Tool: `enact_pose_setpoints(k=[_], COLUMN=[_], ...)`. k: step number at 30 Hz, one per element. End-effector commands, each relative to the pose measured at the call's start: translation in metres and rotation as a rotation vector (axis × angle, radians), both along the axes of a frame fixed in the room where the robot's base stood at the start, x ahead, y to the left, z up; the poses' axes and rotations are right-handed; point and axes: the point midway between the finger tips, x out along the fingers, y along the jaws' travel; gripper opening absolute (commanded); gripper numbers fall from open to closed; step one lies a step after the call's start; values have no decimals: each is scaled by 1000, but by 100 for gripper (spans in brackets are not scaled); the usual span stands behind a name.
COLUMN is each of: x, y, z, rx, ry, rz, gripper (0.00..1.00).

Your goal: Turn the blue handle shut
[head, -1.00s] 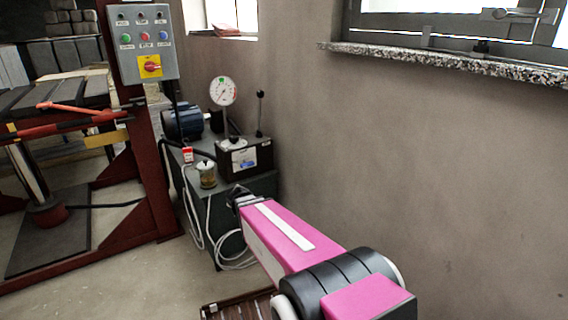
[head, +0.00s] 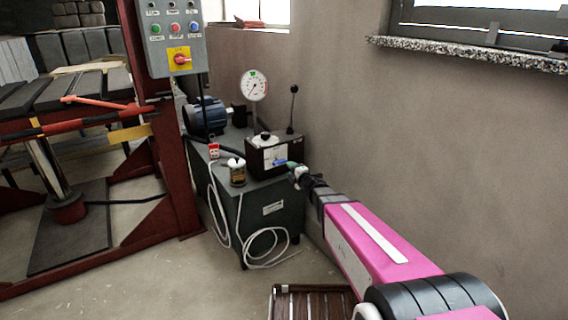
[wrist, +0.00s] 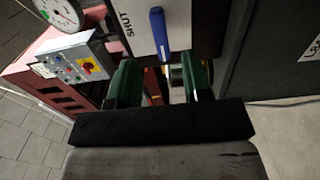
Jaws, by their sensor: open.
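The blue handle (head: 280,162) sits on the front of a dark box with a white plate (wrist: 126,40). In the wrist view the blue handle (wrist: 158,35) points down the picture, toward my gripper, and the word SHUT is printed on the plate to its left. My gripper (wrist: 162,74) is open, its two green fingers apart. The handle's near end lies about level with the fingertips, in line with the gap between them; I cannot tell whether they touch. In the head view my gripper (head: 294,168) is just right of the handle, partly covering the box front.
The box stands on a dark green cabinet (head: 272,208) with a gauge (head: 254,86), a black lever (head: 292,108), a small jar (head: 237,172) and a blue motor (head: 205,116). White cables (head: 262,248) hang in front. A red press frame (head: 172,190) stands left; a wall is right.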

Motion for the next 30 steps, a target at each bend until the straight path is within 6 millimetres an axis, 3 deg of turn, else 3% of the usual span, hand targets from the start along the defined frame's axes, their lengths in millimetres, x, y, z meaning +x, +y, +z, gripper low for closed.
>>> enact_pose_setpoints(k=[12, 24, 26, 28, 30], x=[62, 69, 69, 69, 69], y=[40, 46, 46, 46, 46], z=[-1, 0, 0, 0, 0], rx=[0, 2, 1, 2, 1], ry=[1, 1, 2, 1, 2], rz=[-1, -2, -2, -2, -2], gripper=[45, 45, 28, 6, 0])
